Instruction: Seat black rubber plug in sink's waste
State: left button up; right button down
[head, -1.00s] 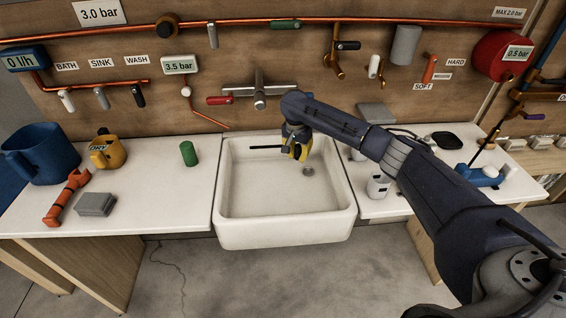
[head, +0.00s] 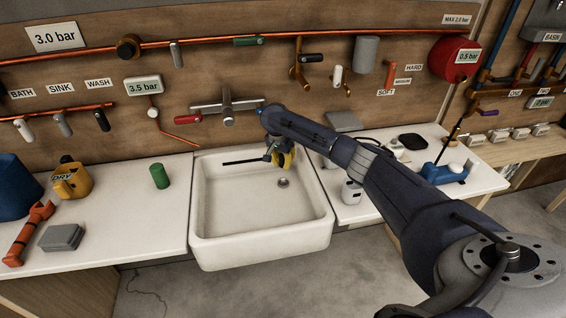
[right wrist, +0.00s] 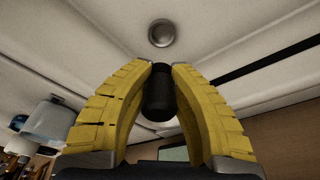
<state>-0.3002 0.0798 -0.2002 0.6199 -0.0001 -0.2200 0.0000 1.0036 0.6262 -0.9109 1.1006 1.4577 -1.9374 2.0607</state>
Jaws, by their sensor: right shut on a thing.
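The white sink (head: 215,222) stands in the middle of the counter. Its round metal waste (head: 283,183) is in the basin floor, right of the middle; it also shows at the top of the right wrist view (right wrist: 161,33). My right gripper (head: 284,158) reaches over the basin from the right, near the waste. In the right wrist view its yellow fingers are shut on the black plug (right wrist: 158,98), which lies between them, apart from the waste. In the head view the gripper hides the plug. My left gripper is not in view.
A wall tap (head: 227,106) sits above the sink. A thin black bar or slot (head: 240,162) runs along the basin's back. A green cylinder (head: 159,176) stands left of the sink. The left basin floor is clear.

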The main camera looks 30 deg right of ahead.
send_over(284, 184)
jog(key=shift+a+f, duration=0.15)
jog(key=shift+f, duration=1)
jog(key=shift+a+f, duration=0.15)
jog(key=shift+f, duration=1)
jog(key=shift+f, duration=0.3)
jog(key=shift+a+x, duration=0.15)
jog(key=shift+x, duration=0.55)
jog(key=shift+a+x, duration=0.1)
jog(key=shift+x, duration=0.6)
jog(key=shift+s+f, duration=0.15)
jog(key=shift+f, duration=0.65)
dwell(0.5)
jog(key=c, duration=1.3)
grip_release()
jog(key=shift+o, duration=0.2)
jog(key=v, duration=1.2)
